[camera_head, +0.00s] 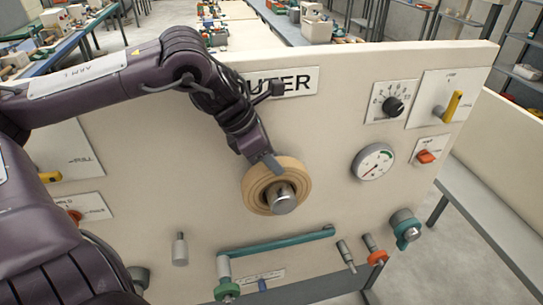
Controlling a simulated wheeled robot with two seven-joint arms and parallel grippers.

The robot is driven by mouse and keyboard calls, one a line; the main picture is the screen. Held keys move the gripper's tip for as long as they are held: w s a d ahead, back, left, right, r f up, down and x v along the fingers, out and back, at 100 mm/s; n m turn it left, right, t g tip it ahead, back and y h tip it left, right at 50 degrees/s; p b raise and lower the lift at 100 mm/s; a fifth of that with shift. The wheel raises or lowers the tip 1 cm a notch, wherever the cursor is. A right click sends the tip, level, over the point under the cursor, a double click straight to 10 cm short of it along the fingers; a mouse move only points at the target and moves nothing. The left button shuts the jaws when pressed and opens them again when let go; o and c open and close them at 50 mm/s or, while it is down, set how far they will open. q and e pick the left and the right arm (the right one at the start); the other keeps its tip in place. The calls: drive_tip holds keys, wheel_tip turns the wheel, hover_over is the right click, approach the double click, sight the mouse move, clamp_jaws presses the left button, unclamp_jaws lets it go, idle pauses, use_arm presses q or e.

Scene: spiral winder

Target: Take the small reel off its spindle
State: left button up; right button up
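The small reel (255,190) is a tan ring on the upright panel, below the partly covered "...UTER" label. It sits around a thick metal spindle (284,198), whose round end sticks out through its middle. My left gripper (269,163) comes down from above, and a grey fingertip lies at the reel's top edge. My own wrist hides the rest of the fingers, so I cannot tell whether they are closed on the reel. My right gripper is not in view.
A teal bar (280,241) and several small pegs stick out below the reel. To the right are a gauge (373,162), a black knob (393,106), a yellow lever (453,106) and a teal-collared fitting (405,228). The panel between reel and gauge is clear.

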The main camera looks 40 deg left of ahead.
use_arm(q)
drive_tip(key=o, duration=0.5)
